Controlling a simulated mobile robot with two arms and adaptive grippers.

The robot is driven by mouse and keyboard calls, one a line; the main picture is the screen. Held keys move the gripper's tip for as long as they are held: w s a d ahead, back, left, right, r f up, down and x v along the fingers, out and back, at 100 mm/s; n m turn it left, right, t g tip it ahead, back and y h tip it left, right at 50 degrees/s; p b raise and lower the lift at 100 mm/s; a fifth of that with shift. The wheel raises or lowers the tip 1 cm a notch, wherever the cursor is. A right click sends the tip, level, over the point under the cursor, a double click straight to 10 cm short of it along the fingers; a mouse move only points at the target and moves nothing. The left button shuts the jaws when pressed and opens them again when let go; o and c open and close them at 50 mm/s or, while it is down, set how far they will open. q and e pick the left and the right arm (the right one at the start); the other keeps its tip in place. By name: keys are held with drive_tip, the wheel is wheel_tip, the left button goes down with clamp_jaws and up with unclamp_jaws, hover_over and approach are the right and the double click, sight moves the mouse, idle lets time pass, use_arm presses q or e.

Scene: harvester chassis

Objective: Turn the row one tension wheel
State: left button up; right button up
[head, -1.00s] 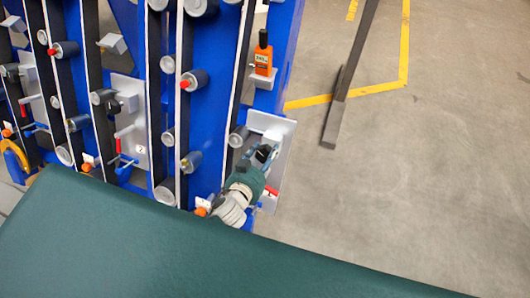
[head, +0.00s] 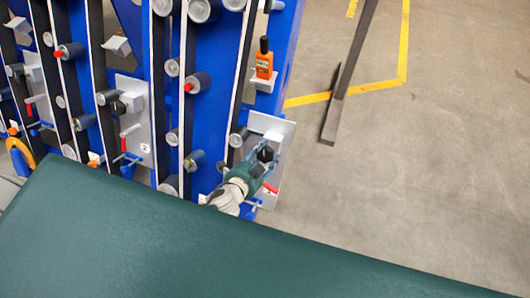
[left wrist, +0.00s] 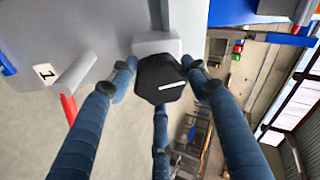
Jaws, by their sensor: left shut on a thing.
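The row one tension wheel, a black faceted knob with a white mark, shows in the left wrist view (left wrist: 158,76) and in the head view (head: 266,154). It sits on a grey mounting plate (head: 285,131) at the lower right end of the blue frame. The plate bears a label "1" (left wrist: 45,72) in the left wrist view. My left gripper (left wrist: 165,84) has its blue fingers around the wheel and is shut on it. In the wrist view the white mark is nearly level, tilted slightly. My right gripper is not in view.
A red-handled lever (left wrist: 70,90) is beside the wheel on the plate. A similar plate labelled "2" (head: 135,115) is to the left, among black belts and rollers. Open floor lies right, with a dark beam (head: 350,65).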

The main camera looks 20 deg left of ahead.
use_arm(q)
drive_tip(key=shift+w+d+r+m, duration=0.2)
drive_tip(key=shift+w+r+m, duration=0.1)
drive_tip(key=shift+r+m, duration=0.3)
drive_tip(key=shift+f, duration=0.1)
drive_tip(key=o, duration=1.1)
drive_tip(key=shift+d, duration=0.1)
drive_tip(key=shift+s+f, duration=0.1)
drive_tip(key=shift+f, duration=0.05)
drive_tip(key=shift+s+f, duration=0.1)
drive_tip(key=shift+f, duration=0.05)
drive_tip(key=v, duration=1.2)
